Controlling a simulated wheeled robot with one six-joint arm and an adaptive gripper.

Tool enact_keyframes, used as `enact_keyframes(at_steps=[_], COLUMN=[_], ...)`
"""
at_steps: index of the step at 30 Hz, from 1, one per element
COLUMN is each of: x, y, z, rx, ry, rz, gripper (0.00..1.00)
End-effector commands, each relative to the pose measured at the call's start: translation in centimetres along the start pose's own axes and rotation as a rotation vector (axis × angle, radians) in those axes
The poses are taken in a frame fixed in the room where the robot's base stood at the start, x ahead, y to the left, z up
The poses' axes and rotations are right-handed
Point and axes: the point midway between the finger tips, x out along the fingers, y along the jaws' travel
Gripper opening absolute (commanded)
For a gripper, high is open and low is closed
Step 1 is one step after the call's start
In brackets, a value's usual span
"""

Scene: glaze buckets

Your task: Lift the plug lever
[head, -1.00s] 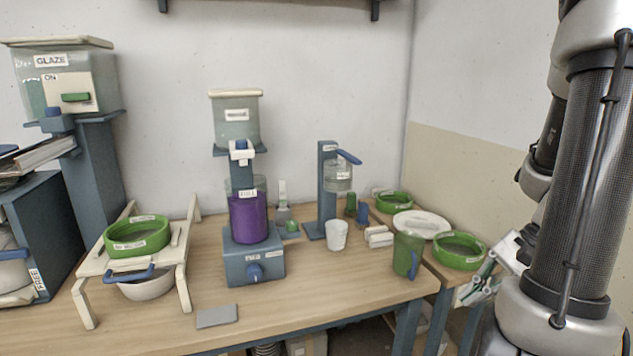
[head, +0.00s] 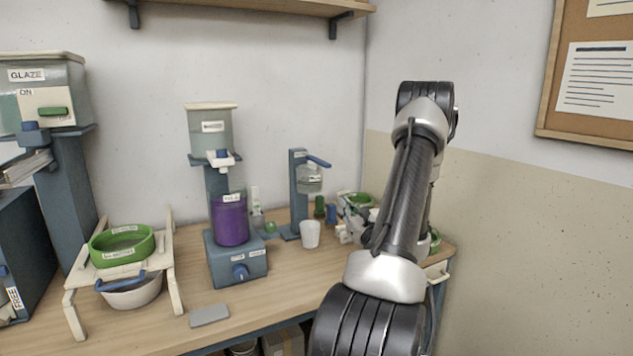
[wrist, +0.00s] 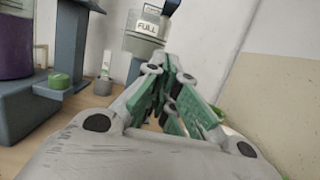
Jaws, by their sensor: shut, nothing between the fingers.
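A blue lever (head: 318,161) sticks out at the top of a slim blue stand (head: 299,195) on the bench; I cannot tell if it is the plug lever. Below it hangs a clear container (head: 309,178), labelled FULL in the wrist view (wrist: 146,38). My gripper (wrist: 172,65) has green-padded fingers that are shut and empty, pointing towards the labelled container and apart from the levers. In the head view it is beside the stand's right, partly hidden by my arm.
A white cup (head: 310,234) stands in front of the slim stand. Left of it is a machine with a purple-filled container (head: 230,220). A green ring sieve (head: 122,246) sits on the rack. A grey slab (head: 209,316) lies near the front edge, with clear bench around it.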

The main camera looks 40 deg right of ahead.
Motion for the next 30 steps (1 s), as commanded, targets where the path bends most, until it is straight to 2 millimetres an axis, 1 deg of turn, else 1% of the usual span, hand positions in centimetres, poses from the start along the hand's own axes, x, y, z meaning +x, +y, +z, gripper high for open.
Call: enact_keyframes(at_steps=[9,13,17,27,30], x=[0.1,0.9,3.0,10.2,10.5], y=[0.2,0.2,0.3,0.4,0.2], z=[0.0,0.0,0.1,0.1,1.8], rx=[0.003,0.002,0.002,0.002,0.000], ry=[-0.001,0.000,-0.002,-0.002,-0.002], rz=[0.005,0.007,0.010,0.009,0.006], gripper=[0.00,0.00,0.00,0.00,0.00])
